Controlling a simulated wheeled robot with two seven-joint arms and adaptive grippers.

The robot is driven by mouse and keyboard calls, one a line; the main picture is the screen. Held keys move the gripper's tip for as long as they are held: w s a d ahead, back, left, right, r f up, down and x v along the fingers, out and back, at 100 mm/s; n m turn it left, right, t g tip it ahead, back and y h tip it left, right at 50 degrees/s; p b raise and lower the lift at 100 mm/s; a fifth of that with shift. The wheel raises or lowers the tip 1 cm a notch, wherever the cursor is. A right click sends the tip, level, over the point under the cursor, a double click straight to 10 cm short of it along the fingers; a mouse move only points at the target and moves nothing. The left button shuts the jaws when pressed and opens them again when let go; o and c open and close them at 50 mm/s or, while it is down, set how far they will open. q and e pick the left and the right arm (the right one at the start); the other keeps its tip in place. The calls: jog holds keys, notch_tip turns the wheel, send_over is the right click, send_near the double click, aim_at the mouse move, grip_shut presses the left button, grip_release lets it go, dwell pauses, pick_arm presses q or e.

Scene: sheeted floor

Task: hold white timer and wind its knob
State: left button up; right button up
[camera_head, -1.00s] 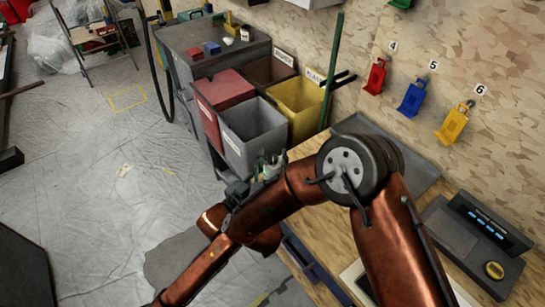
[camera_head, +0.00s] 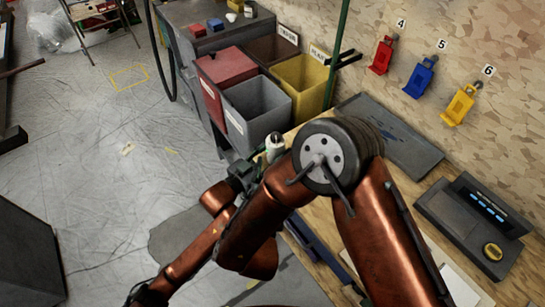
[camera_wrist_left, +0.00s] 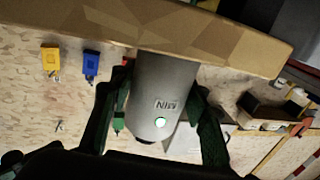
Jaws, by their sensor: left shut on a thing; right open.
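The white timer (camera_head: 274,146) stands upright at the tip of my left gripper (camera_head: 245,174), just in front of the grey bin in the head view. I cannot make out the knob. Copper arm links fill the lower middle of the head view, and I do not see my right gripper.
A workbench (camera_head: 415,195) runs along the right with a grey panel (camera_head: 388,133) and a dark device (camera_head: 473,225) on it. Grey (camera_head: 257,118), red (camera_head: 224,78) and yellow (camera_head: 302,84) bins stand behind the timer. The floor at left is largely clear.

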dwell(0.3)
pick_arm(q)
jog(key=o, duration=1.4)
jog(key=shift+c, duration=0.2)
